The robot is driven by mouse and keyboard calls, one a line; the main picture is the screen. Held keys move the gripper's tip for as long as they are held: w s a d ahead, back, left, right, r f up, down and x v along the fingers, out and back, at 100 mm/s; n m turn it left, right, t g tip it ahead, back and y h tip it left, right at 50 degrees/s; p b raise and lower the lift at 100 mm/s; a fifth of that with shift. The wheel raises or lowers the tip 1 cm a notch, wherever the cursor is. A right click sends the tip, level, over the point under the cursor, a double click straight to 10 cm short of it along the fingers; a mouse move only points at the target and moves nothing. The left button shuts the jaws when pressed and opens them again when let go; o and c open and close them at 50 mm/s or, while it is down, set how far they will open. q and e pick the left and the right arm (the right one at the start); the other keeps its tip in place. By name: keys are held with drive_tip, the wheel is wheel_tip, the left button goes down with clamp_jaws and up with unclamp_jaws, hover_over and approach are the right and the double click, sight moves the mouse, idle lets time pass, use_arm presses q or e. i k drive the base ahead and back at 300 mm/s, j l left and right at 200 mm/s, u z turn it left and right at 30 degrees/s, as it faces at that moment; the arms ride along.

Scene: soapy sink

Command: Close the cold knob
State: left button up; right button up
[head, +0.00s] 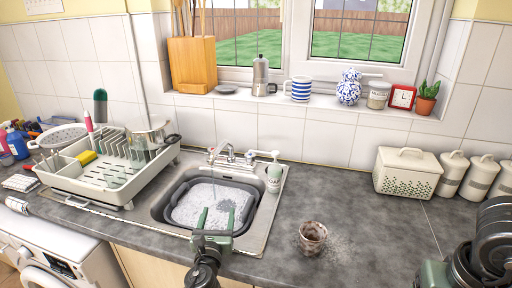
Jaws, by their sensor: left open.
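The chrome tap (225,152) stands at the back edge of the sink. A small knob (250,155) shows at its right side, and another may be at its left; they are too small to tell which is cold or how they are turned. My left gripper (215,216) is open and empty, its two green fingers over the front part of the soapy basin. It is in front of the tap and well apart from the knobs. My right arm shows at the lower right edge, but its fingertips are not in view.
The basin (168,208) holds suds and a grey round item. A soap bottle (274,178) stands right of the tap. A loaded dish rack (125,190) is at the left. A dirty cup (313,236) stands on the right counter. A cream bin (408,172) is further back.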

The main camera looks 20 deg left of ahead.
sight(250, 158)
drive_tip(key=i, duration=0.9)
